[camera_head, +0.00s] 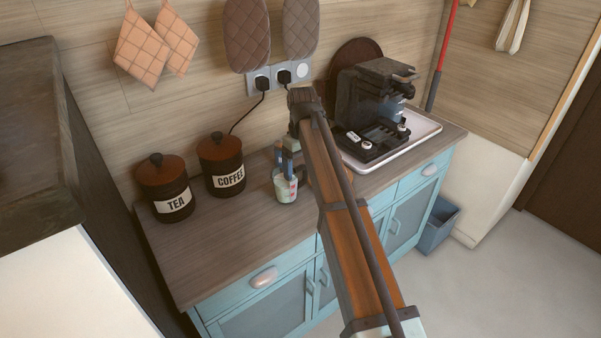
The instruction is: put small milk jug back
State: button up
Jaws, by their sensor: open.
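A small pale, patterned jug (286,190), likely the small milk jug, stands on the wooden counter (235,230) just left of my arm. My gripper (285,170) points down at the jug's top from above, with its blue-grey fingers at the rim. The gripper is open. My arm covers part of the view to the right of the jug, and I cannot tell whether the fingers touch it.
The tea canister (165,186) and coffee canister (222,163) stand to the left. A dark coffee machine (370,100) stands on a white tray (418,134) at right. A black cord runs from the wall socket (284,76). The front-left counter is clear.

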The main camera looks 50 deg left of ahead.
notch_tip(320, 180, up, 10)
jog(key=shift+w+f, duration=0.15)
jog(key=shift+f, duration=0.1)
dwell(0.6)
